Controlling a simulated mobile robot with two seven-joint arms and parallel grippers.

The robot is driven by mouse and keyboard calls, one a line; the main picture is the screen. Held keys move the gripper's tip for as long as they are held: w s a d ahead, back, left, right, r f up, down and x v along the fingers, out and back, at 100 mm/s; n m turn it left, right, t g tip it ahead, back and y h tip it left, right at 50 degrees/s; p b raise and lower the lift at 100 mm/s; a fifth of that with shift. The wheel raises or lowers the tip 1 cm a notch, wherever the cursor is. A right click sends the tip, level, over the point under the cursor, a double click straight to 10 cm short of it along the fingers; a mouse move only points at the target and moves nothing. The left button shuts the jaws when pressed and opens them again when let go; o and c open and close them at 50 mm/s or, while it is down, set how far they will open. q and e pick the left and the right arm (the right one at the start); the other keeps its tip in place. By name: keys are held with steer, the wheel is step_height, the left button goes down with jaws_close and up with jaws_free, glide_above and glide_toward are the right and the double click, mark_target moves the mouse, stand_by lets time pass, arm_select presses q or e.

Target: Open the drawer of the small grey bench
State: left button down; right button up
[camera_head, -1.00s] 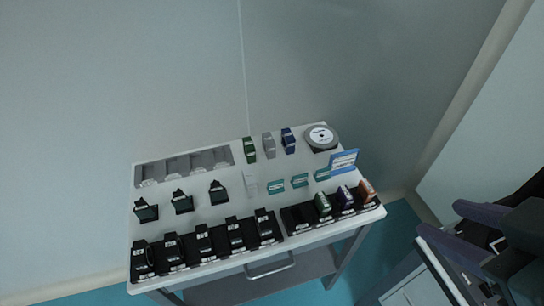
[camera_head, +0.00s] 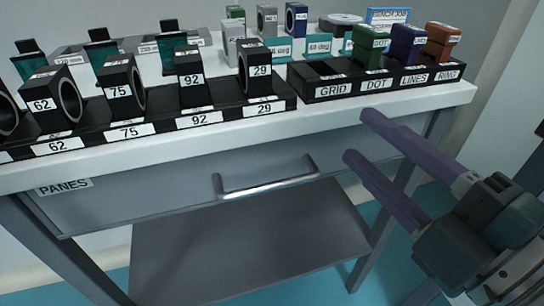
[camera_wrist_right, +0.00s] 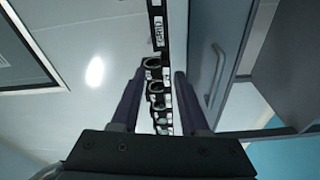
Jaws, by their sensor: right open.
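The small grey bench has a white top (camera_head: 440,97) and a grey drawer front (camera_head: 150,180) labelled PANES at its left end. A silver bar handle (camera_head: 268,185) sits on the drawer front, and the drawer looks shut. My right gripper (camera_head: 362,135) is open and empty, to the right of the handle and apart from it, with its purple fingers pointing left toward the bench. In the right wrist view, the open fingers (camera_wrist_right: 155,100) frame the row of items on the bench top, and the handle (camera_wrist_right: 217,72) is to their right. My left gripper is not in view.
Black holders with numbered mounts (camera_head: 190,85) line the front of the bench top. A second black tray (camera_head: 375,82) labelled GRID, DOT, LINES and RING stands at the right. A lower grey shelf (camera_head: 240,245) is empty. Bench legs (camera_head: 385,230) stand near my right gripper.

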mark_target(275, 189)
steer(key=s+a+f+n+g+y+b, duration=0.1)
steer(key=a+f+n+y+b, duration=0.15)
steer(key=f+b, duration=0.3)
steer(key=s+a+f+n+y+b, duration=0.1)
steer(key=f+n+y+b, duration=0.1)
steer(key=f+n+b, duration=0.3)
steer(key=shift+m, duration=0.85)
steer(key=x, duration=0.6)
steer(key=f+x, duration=0.1)
steer(key=x, duration=0.2)
steer(key=shift+a+b, duration=0.2)
steer(key=shift+b, duration=0.15)
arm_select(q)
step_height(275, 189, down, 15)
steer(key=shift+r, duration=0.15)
arm_select(e)
jaws_close()
steer(key=shift+r, duration=0.1)
